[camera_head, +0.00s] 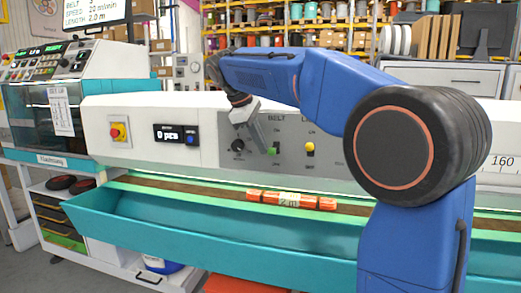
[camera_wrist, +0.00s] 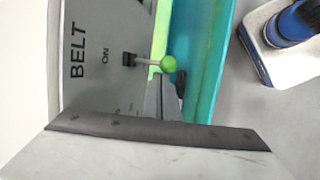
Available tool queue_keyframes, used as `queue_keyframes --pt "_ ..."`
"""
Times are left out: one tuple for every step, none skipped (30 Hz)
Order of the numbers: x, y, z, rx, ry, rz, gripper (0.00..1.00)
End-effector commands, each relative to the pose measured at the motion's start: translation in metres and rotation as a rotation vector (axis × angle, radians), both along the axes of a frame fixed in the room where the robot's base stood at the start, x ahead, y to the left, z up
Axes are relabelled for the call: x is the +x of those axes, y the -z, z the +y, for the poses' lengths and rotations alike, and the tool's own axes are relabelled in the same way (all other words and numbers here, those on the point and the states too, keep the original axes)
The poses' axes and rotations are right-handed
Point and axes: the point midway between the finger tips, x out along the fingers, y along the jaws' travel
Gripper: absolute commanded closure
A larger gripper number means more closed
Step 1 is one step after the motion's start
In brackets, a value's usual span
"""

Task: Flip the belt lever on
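The belt lever has a green ball knob (camera_head: 272,151) and sits on the grey control panel under the word BELT. In the wrist view the green ball (camera_wrist: 168,64) is on a short metal stem from a dark slot. The stem points away from the word ON, toward the panel's lower side. My gripper (camera_head: 239,114) is in front of the panel, above and left of the lever. In the wrist view its narrow grey fingers (camera_wrist: 163,88) look shut together and empty, close to the ball; I cannot tell whether they touch it.
A yellow-knobbed lever (camera_head: 310,148) is right of the belt lever, and a black dial (camera_head: 237,146) is to its left. A red emergency button (camera_head: 115,132) is farther left. Orange pieces (camera_head: 290,199) lie on the belt below, behind a teal trough (camera_head: 200,225).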

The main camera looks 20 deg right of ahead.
Motion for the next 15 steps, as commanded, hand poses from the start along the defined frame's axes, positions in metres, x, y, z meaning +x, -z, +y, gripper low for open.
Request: queue_keyframes --pt "0.0002 -0.0021 -0.0014 -0.001 0.002 0.001 1.00" --pt "0.0006 -0.0029 -0.0016 -0.001 0.002 0.001 1.00" --pt "0.0010 -0.0040 -0.0019 -0.001 0.002 0.001 1.00" --pt "0.0014 -0.0048 -0.0022 -0.001 0.002 0.001 1.00" --pt "0.0013 -0.0046 -0.0020 -0.002 0.001 0.001 1.00" --pt "0.0012 -0.0044 -0.0019 -0.002 0.001 0.001 1.00" --pt "0.0013 -0.0043 -0.0019 -0.002 0.001 0.001 1.00" --pt "0.0013 -0.0043 -0.0017 -0.002 0.001 0.001 1.00" --pt "0.0014 -0.0042 -0.0017 -0.001 0.000 0.001 1.00" --pt "0.0014 -0.0042 -0.0016 -0.001 0.000 0.001 1.00" --pt "0.0015 -0.0042 -0.0015 -0.001 0.000 0.001 1.00" --pt "0.0015 -0.0045 -0.0014 -0.001 0.000 0.001 1.00" --pt "0.0016 -0.0048 -0.0014 -0.001 0.000 0.001 1.00" --pt "0.0017 -0.0053 -0.0014 -0.001 0.000 0.001 1.00" --pt "0.0017 -0.0061 -0.0013 -0.001 0.000 0.001 1.00"
